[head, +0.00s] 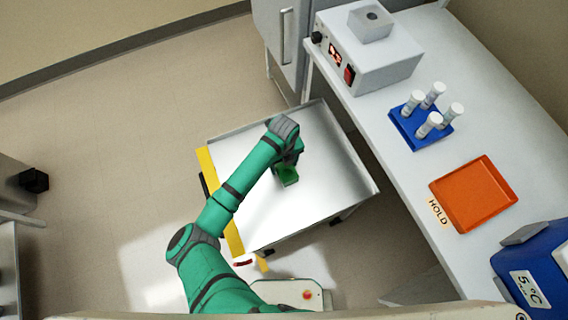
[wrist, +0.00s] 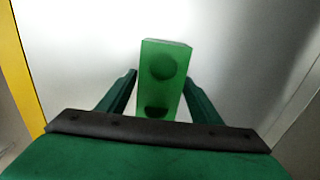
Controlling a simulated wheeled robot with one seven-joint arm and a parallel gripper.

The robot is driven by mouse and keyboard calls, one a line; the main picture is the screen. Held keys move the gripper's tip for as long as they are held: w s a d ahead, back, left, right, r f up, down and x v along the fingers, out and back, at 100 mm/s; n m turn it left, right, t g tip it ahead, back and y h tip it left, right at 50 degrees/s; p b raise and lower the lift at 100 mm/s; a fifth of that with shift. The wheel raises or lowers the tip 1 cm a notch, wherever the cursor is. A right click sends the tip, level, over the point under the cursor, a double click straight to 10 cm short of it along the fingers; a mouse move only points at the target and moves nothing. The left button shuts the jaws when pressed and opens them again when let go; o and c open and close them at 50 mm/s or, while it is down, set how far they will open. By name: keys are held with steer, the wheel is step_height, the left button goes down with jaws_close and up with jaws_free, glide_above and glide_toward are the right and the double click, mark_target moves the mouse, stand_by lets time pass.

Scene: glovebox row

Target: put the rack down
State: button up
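A small green rack with dark round holes (wrist: 165,88) is between the two fingers of my gripper (wrist: 162,78) in the wrist view. The fingertips meet its left and right sides, so the gripper looks shut on it. In the head view the green rack (head: 287,176) shows just below my gripper (head: 290,162), over the middle of the shiny steel cart top (head: 325,190). I cannot tell whether its underside touches the cart top. The near part of the rack is partly hidden behind my gripper body in the wrist view.
The cart top around the rack is bare, with a yellow strip (head: 207,165) along its left edge. The bench on the right holds a blue rack with several white-capped tubes (head: 403,125), an orange tray (head: 472,195), a HOLD label (head: 438,212) and a grey instrument (head: 375,65).

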steer(key=shift+o, duration=0.3)
step_height(320, 180, up, 12)
steer(key=shift+r, duration=0.15)
stand_by(0.4)
stand_by(0.5)
